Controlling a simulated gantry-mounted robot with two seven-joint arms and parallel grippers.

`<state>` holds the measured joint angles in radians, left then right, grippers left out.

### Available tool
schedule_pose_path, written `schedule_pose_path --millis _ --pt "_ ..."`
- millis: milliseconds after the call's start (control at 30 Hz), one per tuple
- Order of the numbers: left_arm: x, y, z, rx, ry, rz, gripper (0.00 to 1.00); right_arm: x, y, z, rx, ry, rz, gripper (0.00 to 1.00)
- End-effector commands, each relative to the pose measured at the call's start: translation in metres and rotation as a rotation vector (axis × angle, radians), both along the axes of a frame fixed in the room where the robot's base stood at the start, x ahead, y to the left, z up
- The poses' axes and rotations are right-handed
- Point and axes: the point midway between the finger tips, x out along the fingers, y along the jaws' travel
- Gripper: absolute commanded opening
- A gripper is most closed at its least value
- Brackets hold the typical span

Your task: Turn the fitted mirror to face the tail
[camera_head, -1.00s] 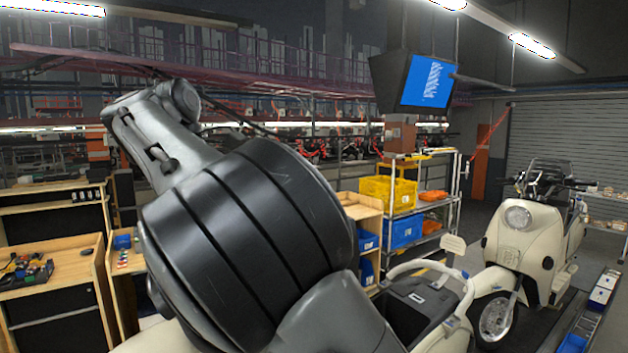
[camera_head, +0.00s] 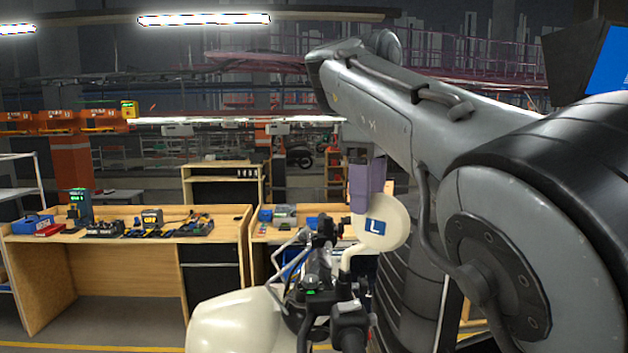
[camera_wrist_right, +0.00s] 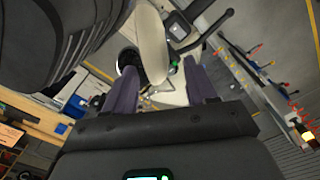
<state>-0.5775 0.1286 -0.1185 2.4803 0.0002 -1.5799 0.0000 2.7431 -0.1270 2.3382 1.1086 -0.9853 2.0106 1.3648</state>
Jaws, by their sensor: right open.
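The fitted mirror is a round cream disc (camera_head: 398,228) with a blue "L" label, upright on a cream stalk at the scooter's handlebar in the head view. My right gripper (camera_head: 366,203) has purple fingers at the mirror's upper left edge. In the right wrist view the mirror (camera_wrist_right: 150,45) appears nearly edge-on as a cream shape between the two spread fingers of the right gripper (camera_wrist_right: 160,72). The gripper is open; I cannot tell whether a finger touches the mirror. My left gripper is in neither current view.
The scooter's cream front body (camera_head: 235,322) and dark handlebar controls (camera_head: 318,300) lie just below the mirror. A wooden workbench (camera_head: 215,228) with tools and boxes stands behind at left. Open floor lies in front of it.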

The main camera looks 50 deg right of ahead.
Motion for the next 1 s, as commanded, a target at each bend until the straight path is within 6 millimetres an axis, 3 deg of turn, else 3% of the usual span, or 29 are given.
schedule_pose_path --millis 100,333,833,867,1000 --pt "0.0 0.0 -0.016 0.0 0.0 0.0 0.58 0.0 0.0 -0.024 0.0 0.002 -0.002 0.56" --pt "0.0 -0.001 -0.029 -0.005 0.001 0.003 0.58 0.0 0.0 -0.049 0.0 0.002 0.0 0.56" --pt "-0.001 -0.004 -0.033 -0.015 0.003 0.008 0.58 0.0 -0.001 -0.058 -0.001 0.001 0.0 0.56" --pt "-0.001 -0.004 -0.033 -0.014 0.003 0.007 0.58 0.0 -0.001 -0.058 -0.001 0.001 0.0 0.55" --pt "-0.001 -0.003 -0.034 -0.011 0.004 0.005 0.58 0.0 -0.001 -0.058 -0.001 0.001 0.0 0.33"
